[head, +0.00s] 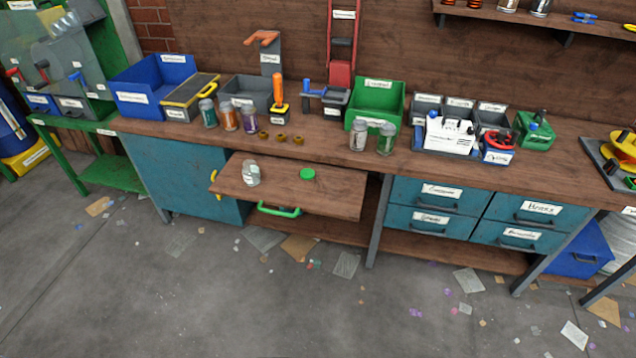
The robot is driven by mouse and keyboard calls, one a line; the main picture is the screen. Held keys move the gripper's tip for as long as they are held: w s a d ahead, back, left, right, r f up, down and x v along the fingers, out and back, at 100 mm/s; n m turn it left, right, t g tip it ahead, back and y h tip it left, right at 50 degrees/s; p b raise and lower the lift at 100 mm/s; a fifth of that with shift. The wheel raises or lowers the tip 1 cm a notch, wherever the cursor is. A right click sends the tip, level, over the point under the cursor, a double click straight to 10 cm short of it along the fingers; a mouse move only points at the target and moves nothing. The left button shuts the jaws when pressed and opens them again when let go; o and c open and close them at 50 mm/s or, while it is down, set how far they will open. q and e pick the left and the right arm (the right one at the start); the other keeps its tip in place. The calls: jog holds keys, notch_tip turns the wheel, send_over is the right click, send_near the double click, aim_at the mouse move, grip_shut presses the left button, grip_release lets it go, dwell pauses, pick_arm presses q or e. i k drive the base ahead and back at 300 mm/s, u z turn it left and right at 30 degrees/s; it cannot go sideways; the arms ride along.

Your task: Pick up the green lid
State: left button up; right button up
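The green lid (307,174) is small and round and lies flat on a brown pull-out board (335,195) below the bench top. A clear jar (251,174) with a pale label stands on the same board to the left of the lid, apart from it. Neither of my grippers shows in the head view, and nothing touches the lid.
The bench top (330,145) above holds jars, a green bin (376,102), a blue bin (150,88), a screwdriver (278,95) and a white box (450,135). Blue drawers (437,192) are right of the board. Paper scraps litter the otherwise open floor (220,290) in front.

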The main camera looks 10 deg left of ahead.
aim_at(307, 174)
jog(key=u, duration=0.65)
jog(key=i, duration=0.65)
jog(key=u, duration=0.75)
jog(key=i, duration=0.8)
jog(key=z, duration=0.25)
